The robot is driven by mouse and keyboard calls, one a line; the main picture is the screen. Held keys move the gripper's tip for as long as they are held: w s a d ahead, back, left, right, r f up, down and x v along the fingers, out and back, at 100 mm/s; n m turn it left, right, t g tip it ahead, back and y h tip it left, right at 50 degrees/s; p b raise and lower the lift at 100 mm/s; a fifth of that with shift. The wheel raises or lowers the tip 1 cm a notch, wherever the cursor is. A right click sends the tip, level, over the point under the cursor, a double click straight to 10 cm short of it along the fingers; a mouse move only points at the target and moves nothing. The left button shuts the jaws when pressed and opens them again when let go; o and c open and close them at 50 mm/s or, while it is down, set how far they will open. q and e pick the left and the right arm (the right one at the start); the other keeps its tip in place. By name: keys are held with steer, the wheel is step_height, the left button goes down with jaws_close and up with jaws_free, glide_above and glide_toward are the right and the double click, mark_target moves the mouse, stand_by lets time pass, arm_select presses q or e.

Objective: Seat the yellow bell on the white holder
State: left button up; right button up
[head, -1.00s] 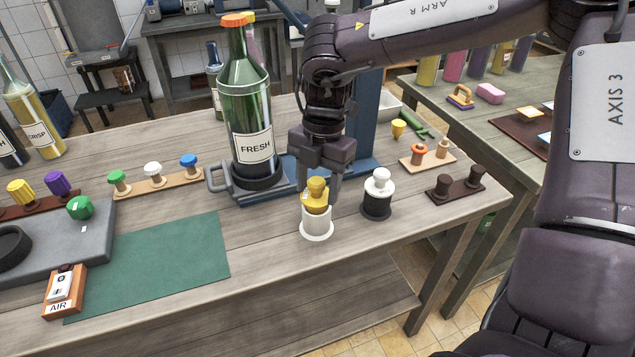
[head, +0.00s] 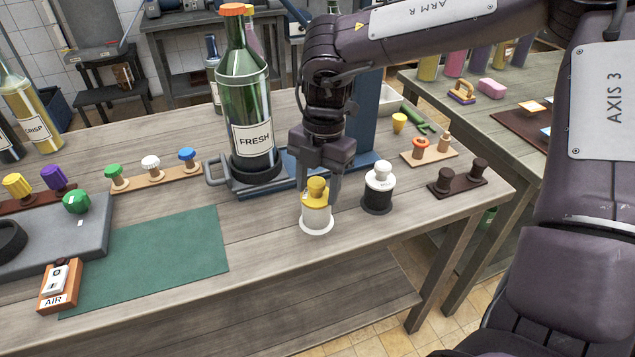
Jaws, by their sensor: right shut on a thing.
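The yellow bell (head: 317,199) is upright at the white holder (head: 316,222), a short cylinder with a wide base on the table. The bell's lower edge meets the top of the holder; I cannot tell whether it is fully down. My right gripper (head: 320,194) comes down from above and is shut on the bell, with one finger showing at the right of it. The grip itself is partly hidden. My left gripper is not in view.
A black holder with a white bell (head: 380,174) stands close to the right. A green bottle (head: 248,110) in a blue-grey stand is behind left. A dark board with two brown knobs (head: 446,180) lies further right. The green mat (head: 150,260) is clear.

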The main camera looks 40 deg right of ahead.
steer(key=o, duration=1.1)
steer(key=shift+o, duration=0.2)
steer(key=shift+r, duration=0.1)
steer(key=r, duration=0.5)
steer(key=d+r, duration=0.1)
steer(key=r, duration=0.1)
steer(key=shift+w+r, duration=0.25)
steer(key=shift+r, duration=0.05)
steer(key=shift+f, duration=0.1)
